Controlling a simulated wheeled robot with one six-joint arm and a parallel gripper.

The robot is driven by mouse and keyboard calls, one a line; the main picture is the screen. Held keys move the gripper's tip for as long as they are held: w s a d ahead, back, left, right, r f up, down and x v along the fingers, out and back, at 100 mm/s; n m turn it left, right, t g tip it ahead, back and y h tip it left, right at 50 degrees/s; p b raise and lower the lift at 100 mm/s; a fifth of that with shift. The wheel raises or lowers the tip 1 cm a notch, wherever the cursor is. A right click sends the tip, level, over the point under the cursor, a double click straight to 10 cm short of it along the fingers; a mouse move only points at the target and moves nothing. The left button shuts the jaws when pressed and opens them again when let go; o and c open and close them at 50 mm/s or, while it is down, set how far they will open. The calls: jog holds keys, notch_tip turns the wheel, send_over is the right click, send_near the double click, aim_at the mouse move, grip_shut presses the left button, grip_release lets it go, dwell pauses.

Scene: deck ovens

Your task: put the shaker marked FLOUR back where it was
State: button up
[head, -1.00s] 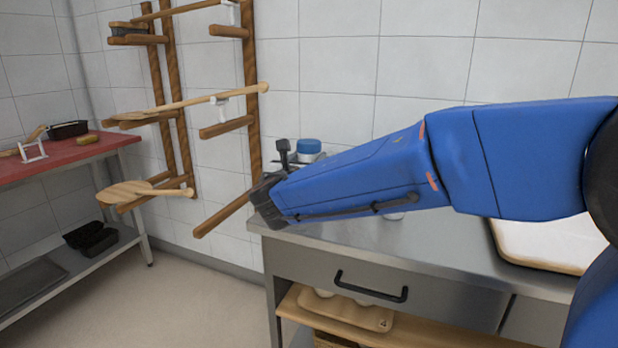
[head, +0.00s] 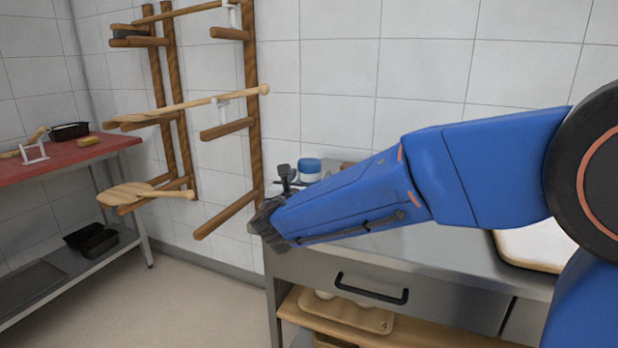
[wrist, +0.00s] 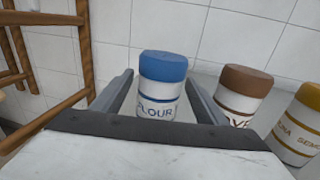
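The FLOUR shaker (wrist: 160,85) is white with a blue cap and blue lettering. It stands upright between the two fingers of my gripper (wrist: 160,88) in the wrist view; its foot is hidden by the gripper body. In the head view its blue cap (head: 310,166) shows just behind my gripper (head: 283,195), over the left end of the steel counter (head: 455,270).
A brown-capped shaker (wrist: 243,95) stands close to the right, with a yellow-capped shaker (wrist: 299,122) beyond it. A wooden peel rack (head: 253,130) is on the tiled wall at left. A white board (head: 535,243) lies on the counter at right.

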jog(key=shift+s+r, duration=0.1)
jog(key=shift+r, duration=0.05)
jog(key=s, duration=0.4)
jog(key=s+a, duration=0.1)
jog(key=s, duration=0.2)
jog(key=s+a, duration=0.1)
jog(key=s, duration=0.3)
jog(key=shift+s+a, duration=0.1)
jog(key=shift+s, duration=0.2)
